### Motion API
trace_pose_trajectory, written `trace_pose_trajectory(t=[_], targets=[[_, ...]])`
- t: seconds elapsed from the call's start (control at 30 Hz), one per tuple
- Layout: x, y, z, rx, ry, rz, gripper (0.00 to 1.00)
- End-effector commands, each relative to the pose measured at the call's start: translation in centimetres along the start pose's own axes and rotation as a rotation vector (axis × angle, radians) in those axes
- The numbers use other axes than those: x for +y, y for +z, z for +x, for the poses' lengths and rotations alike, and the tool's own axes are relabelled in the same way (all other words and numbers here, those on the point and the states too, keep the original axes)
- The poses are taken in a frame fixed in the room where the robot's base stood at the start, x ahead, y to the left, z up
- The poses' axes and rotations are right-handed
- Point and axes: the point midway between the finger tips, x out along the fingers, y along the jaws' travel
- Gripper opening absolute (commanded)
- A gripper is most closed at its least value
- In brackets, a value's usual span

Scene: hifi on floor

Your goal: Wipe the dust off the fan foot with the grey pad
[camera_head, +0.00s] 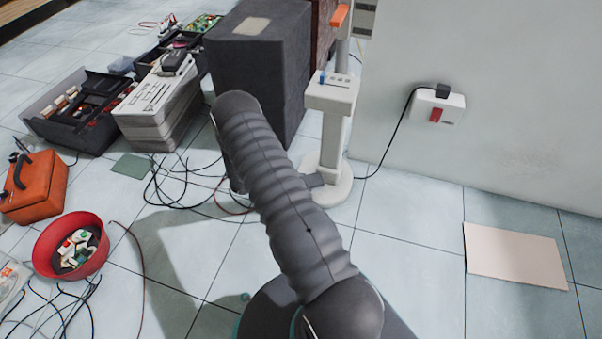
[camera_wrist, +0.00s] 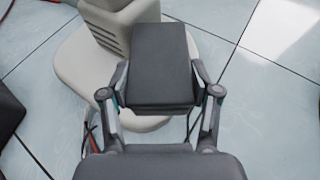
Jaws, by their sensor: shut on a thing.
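The fan foot (camera_head: 330,187) is a cream rounded base on the tiled floor, at the bottom of the fan's column (camera_head: 330,140). It also shows in the wrist view (camera_wrist: 75,58), behind and left of the pad. The grey pad (camera_wrist: 162,65) is a dark rectangular block. My gripper (camera_wrist: 160,92) is shut on the pad, one finger at each side. The pad overlaps the foot in the wrist view; I cannot tell whether they touch. In the head view my arm hides most of the gripper, and a grey end of the pad (camera_head: 313,180) shows beside the foot. No dust can be made out.
A tall dark speaker (camera_head: 258,75) stands behind the foot, with loose black cables (camera_head: 185,185) to its left. A red bowl (camera_head: 72,218) and an orange case (camera_head: 35,187) stand further left. A wall socket (camera_head: 437,106) has a cable to the fan. Floor at right is clear around a cardboard sheet (camera_head: 515,255).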

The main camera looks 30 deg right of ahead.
Motion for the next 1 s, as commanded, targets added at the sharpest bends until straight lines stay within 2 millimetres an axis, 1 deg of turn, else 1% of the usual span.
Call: trace_pose_trajectory(t=[0.03,0.43,0.57,1.0], targets=[[0.1,0.7,-0.3,0.000,0.001,0.001,0.28],[0.1,3.8,-2.0,0.000,0.006,-0.002,0.28],[0.1,4.1,-2.2,0.000,0.007,-0.002,0.28],[0.1,4.1,-2.1,0.000,0.007,-0.002,0.28]])
